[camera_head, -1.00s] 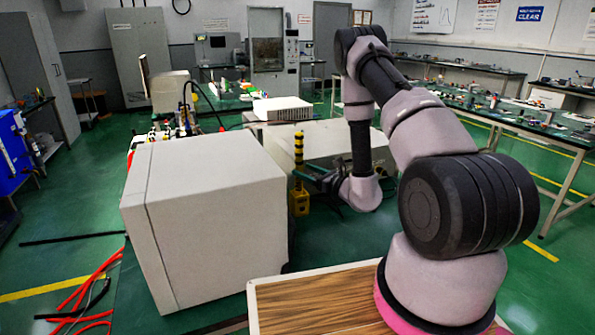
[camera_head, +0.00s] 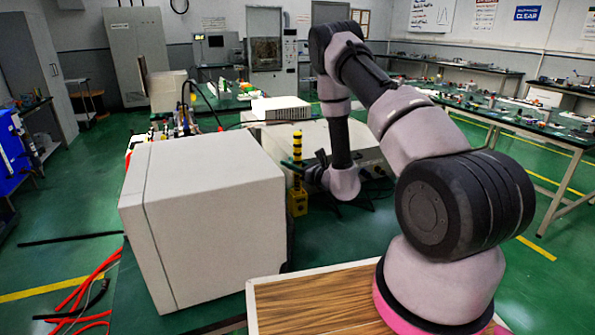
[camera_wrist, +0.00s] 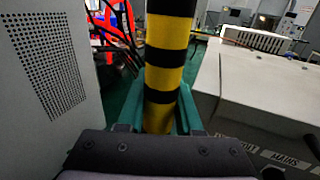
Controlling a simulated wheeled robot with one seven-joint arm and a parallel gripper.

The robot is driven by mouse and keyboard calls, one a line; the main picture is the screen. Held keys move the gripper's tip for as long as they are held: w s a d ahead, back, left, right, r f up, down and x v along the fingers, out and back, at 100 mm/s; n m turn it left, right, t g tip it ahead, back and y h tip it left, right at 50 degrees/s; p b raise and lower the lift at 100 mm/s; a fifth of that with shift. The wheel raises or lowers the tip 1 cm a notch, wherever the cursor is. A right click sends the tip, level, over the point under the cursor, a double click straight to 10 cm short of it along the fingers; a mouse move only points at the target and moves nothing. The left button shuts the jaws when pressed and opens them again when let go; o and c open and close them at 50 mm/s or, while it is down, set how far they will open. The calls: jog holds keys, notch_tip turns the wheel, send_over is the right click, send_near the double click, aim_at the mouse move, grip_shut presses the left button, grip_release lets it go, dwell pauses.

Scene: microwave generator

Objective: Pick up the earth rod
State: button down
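The earth rod (camera_head: 298,147) is an upright pole with yellow and black bands. In the head view its foot is at a yellow holder (camera_head: 298,202) on the green floor, between two pale cabinets. The fingers look spread around the rod; contact on both sides does not show clearly. The rod's lower end is hidden behind the gripper body.
A large pale cabinet (camera_head: 205,220) stands close left of the rod; its perforated side (camera_wrist: 45,65) fills the wrist view's left. Another pale cabinet (camera_head: 315,140) is behind and right. Red cables (camera_head: 85,290) lie on the floor at left.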

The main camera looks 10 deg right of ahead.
dwell(0.3)
notch_tip(320, 180, up, 12)
dwell(0.8)
